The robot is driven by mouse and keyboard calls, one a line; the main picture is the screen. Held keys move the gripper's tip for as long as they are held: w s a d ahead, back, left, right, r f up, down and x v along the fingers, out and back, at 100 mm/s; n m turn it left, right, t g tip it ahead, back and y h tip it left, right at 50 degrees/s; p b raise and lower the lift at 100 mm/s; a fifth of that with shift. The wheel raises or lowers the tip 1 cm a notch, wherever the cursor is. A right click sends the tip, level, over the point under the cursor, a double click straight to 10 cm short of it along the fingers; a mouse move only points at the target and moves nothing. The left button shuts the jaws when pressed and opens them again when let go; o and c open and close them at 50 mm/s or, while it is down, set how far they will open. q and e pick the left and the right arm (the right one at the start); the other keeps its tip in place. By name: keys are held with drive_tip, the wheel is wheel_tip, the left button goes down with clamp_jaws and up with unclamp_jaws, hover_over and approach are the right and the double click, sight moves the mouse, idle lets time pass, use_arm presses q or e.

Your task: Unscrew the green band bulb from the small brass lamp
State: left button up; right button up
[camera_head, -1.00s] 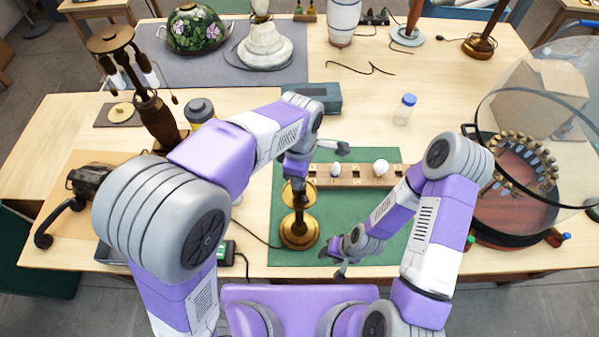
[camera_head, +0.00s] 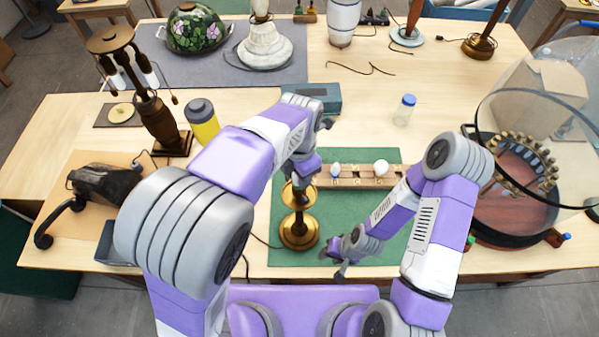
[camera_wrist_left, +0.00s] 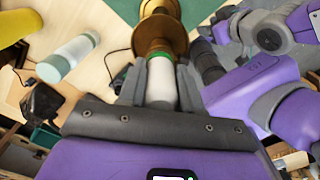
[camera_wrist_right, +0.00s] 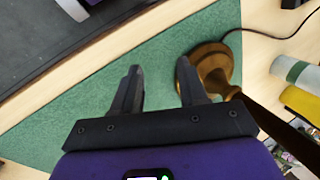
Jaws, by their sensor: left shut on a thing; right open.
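The small brass lamp (camera_head: 299,230) stands upright on the green mat. In the left wrist view its brass cup (camera_wrist_left: 158,30) is ahead of the fingers. The green band bulb (camera_wrist_left: 161,80) is white with a green band by the socket. My left gripper (camera_wrist_left: 160,88) is shut on this bulb from above, one finger on each side. In the head view my left gripper (camera_head: 300,190) is over the lamp and hides the bulb. My right gripper (camera_wrist_right: 160,88) is open and empty. It is low, to the right of the lamp, and the lamp base (camera_wrist_right: 212,68) shows beyond its finger.
A wooden rack (camera_head: 345,183) with two white bulbs stands behind the lamp. A glass-covered round tray (camera_head: 510,205) is at the right. A yellow bottle (camera_head: 203,125) and a black clamp-like tool (camera_head: 100,185) are left.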

use_arm(q)
drive_tip(key=n, duration=0.2)
drive_tip(key=shift+n, duration=0.4)
drive_tip(key=n, duration=0.2)
drive_tip(key=shift+n, duration=0.4)
drive_tip(key=shift+r, duration=2.55)
drive_tip(key=shift+f, duration=0.1)
